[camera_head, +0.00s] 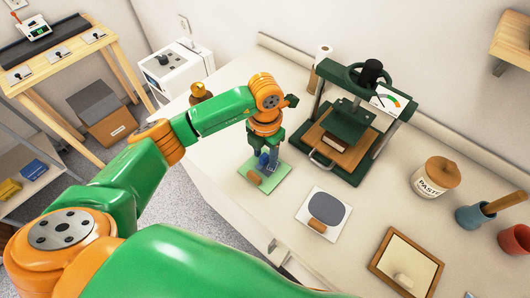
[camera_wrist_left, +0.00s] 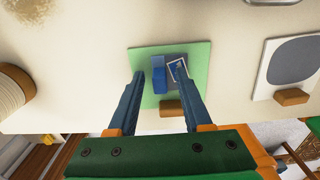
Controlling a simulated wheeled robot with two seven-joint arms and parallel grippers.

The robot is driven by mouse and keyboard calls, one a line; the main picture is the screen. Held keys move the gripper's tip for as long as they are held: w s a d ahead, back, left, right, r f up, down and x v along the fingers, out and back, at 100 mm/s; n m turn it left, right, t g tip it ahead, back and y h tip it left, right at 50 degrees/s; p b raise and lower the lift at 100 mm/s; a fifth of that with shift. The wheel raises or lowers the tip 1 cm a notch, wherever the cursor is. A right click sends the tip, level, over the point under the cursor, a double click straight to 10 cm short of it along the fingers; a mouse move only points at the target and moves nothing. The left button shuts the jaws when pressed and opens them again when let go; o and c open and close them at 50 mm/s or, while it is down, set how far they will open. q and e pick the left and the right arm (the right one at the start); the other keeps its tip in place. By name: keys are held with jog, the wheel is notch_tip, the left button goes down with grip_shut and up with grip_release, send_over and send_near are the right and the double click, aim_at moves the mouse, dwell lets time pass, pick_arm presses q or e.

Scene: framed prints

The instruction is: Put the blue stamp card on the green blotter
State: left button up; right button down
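The green blotter (camera_head: 277,180) lies on the bench with a wooden block at its near edge. In the left wrist view the blotter (camera_wrist_left: 146,54) carries the blue stamp card (camera_wrist_left: 177,70), which shows a white-framed picture and a raised blue block (camera_wrist_left: 158,73) beside it. My left gripper (camera_head: 264,165) is low over the blotter. In the left wrist view its two fingers (camera_wrist_left: 164,90) are apart, one on each side of the card and blue block, with gaps between. The card appears to rest on the blotter; exact contact is unclear. My right gripper is not in view.
A white plate with a grey pad (camera_head: 327,210) lies right of the blotter. A green press (camera_head: 350,125) stands behind. A wood-framed tray (camera_head: 407,262), paste jar (camera_head: 434,178) and blue cup (camera_head: 470,216) are further right. A brass-coloured object (camera_head: 201,92) stands at the left.

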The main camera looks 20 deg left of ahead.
aim_at(265, 155)
pick_arm(q)
jog(key=shift+r, duration=0.25)
jog(key=shift+w+r, duration=0.1)
jog(key=shift+r, duration=0.25)
notch_tip(265, 155, up, 6)
jog(key=shift+r+b, duration=0.15)
jog(key=shift+b, duration=0.7)
notch_tip(265, 155, up, 5)
jog(key=shift+f+p, duration=0.1)
jog(key=shift+p, duration=0.3)
